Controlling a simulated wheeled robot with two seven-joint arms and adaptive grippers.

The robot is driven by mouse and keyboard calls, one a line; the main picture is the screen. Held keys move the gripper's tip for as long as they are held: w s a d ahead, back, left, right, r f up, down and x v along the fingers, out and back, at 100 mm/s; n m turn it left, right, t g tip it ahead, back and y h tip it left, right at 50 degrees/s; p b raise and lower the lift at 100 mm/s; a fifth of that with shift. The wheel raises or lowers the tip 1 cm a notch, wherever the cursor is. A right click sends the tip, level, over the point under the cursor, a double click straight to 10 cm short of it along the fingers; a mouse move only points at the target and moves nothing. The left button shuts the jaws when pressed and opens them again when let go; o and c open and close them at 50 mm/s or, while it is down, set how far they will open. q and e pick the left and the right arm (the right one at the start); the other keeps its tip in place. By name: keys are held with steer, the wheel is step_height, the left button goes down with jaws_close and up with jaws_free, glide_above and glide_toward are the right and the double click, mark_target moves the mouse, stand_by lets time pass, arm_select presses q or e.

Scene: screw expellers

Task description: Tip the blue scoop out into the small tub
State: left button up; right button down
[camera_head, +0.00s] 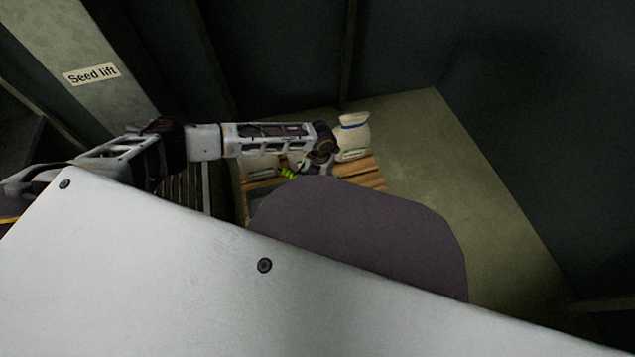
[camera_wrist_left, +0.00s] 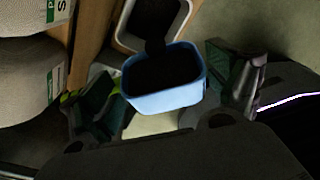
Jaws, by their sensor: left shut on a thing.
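In the left wrist view the blue scoop (camera_wrist_left: 168,99) sits between the fingers of my left gripper (camera_wrist_left: 170,95), which is shut on it. Dark material shows inside the scoop. Just beyond it is a pale tub (camera_wrist_left: 127,40) with a dark inside. A dark patch spans from the scoop's far rim to the tub; I cannot tell whether it is falling material. In the head view my left gripper (camera_head: 305,168) is over the pallet, and the scoop and tub cannot be made out. My right gripper is not in view.
A pale sack with a blue band (camera_head: 353,136) stands on a wooden pallet (camera_head: 365,175). Labelled sacks (camera_wrist_left: 28,85) lie close at left in the wrist view. A "Seed lift" column (camera_head: 75,45) rises at upper left. The floor at right (camera_head: 440,170) is clear.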

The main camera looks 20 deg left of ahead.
arm_select(q)
steer(key=shift+w+d+f+g+b, duration=0.15)
steer(key=shift+w+g+b, duration=0.35)
steer(key=shift+g+b, duration=0.25)
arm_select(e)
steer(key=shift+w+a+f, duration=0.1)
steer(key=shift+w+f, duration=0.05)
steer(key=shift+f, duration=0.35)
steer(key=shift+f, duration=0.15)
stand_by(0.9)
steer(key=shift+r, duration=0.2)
